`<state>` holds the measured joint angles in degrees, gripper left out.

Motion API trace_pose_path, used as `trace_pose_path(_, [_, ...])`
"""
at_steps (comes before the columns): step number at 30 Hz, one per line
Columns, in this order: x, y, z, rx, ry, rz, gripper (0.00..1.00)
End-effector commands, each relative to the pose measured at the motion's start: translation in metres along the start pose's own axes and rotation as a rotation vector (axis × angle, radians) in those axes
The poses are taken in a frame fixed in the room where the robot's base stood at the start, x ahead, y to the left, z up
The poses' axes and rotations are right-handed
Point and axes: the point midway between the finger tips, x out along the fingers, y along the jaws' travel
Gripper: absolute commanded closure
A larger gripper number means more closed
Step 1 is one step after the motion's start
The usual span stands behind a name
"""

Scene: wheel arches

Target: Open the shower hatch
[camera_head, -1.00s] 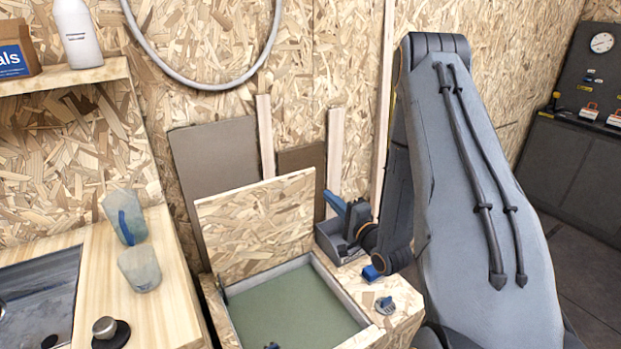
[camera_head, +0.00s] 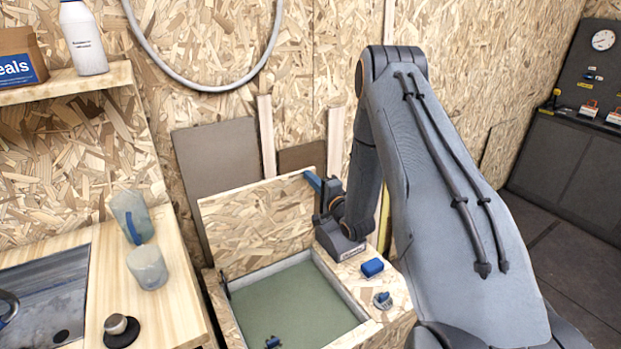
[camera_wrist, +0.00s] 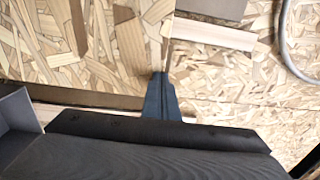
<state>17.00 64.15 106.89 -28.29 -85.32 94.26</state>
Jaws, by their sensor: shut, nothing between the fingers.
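The shower hatch lid (camera_head: 255,228), a chipboard panel, stands raised at the back of its box in the head view. It is close to upright. Below it the green shower floor (camera_head: 290,305) lies uncovered inside a grey rim. My gripper (camera_head: 309,177) is at the lid's upper right corner, its blue fingers shut and empty. I cannot tell whether they touch the lid. In the wrist view my fingers (camera_wrist: 160,82) are together in front of chipboard; part of the gripper is hidden by the dark wrist body.
A grey box (camera_head: 340,240), a blue block (camera_head: 372,267) and a small knob (camera_head: 383,300) are on the ledge right of the opening. Two cups (camera_head: 147,266) stand on the counter (camera_head: 170,300) at left. Brown panels (camera_head: 215,165) lean on the wall behind.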

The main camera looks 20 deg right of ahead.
Motion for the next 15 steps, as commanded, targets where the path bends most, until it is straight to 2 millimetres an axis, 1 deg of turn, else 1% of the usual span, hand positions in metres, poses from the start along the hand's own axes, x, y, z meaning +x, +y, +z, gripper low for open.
trace_pose_path(5, [0.001, 0.000, 0.000, 0.000, 0.000, 0.000, 1.00])
trace_pose_path(7, [0.007, 0.000, 0.000, -0.002, -0.001, -0.002, 1.00])
trace_pose_path(15, [0.056, -0.001, 0.000, -0.003, -0.001, -0.004, 1.00])
